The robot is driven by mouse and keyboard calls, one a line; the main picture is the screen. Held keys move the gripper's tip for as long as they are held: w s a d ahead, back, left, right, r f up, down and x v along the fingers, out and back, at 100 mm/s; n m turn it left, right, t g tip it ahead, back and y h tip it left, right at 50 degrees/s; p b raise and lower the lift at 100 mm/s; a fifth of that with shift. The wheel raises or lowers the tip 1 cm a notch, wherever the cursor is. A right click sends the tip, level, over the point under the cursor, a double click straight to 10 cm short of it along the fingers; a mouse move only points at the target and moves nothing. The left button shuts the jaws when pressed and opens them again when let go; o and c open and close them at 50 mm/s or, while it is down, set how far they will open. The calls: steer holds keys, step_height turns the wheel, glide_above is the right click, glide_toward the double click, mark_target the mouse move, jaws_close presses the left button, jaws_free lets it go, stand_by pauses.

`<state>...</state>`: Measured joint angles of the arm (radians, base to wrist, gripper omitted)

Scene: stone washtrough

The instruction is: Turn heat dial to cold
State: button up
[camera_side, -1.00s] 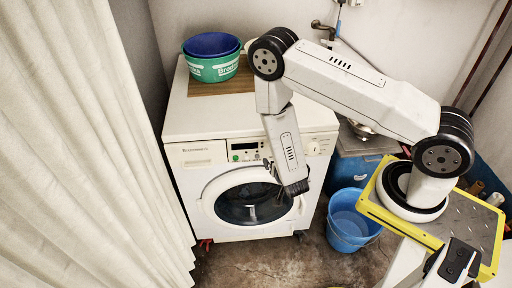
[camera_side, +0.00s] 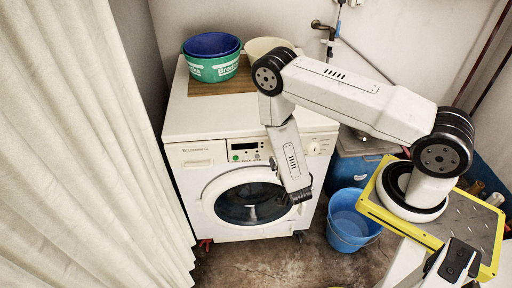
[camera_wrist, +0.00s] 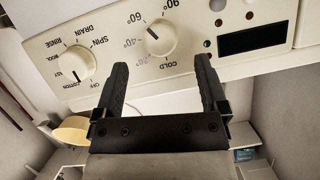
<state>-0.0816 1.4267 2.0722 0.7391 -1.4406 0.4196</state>
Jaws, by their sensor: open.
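The heat dial (camera_wrist: 160,37) is a round cream knob on the washing machine's panel in the wrist view, upside down there. Its labels run from COLD through 40° and 60° to 90°. The dark mark on the knob points up-left, towards the 40° and 60° side, away from COLD. My gripper (camera_wrist: 161,62) is open and empty, its two dark fingers apart, with the dial showing between and beyond the tips. In the side view my gripper (camera_side: 302,197) hangs in front of the right part of the washing machine (camera_side: 205,115).
A second knob, the programme dial (camera_wrist: 78,62), sits left of the heat dial in the wrist view. A dark display (camera_wrist: 252,38) lies to the right. In the side view, a blue bucket (camera_side: 349,225) stands right of the machine and a curtain (camera_side: 80,150) hangs at left.

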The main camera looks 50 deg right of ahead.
steer(key=shift+x, duration=2.7)
jaws_close()
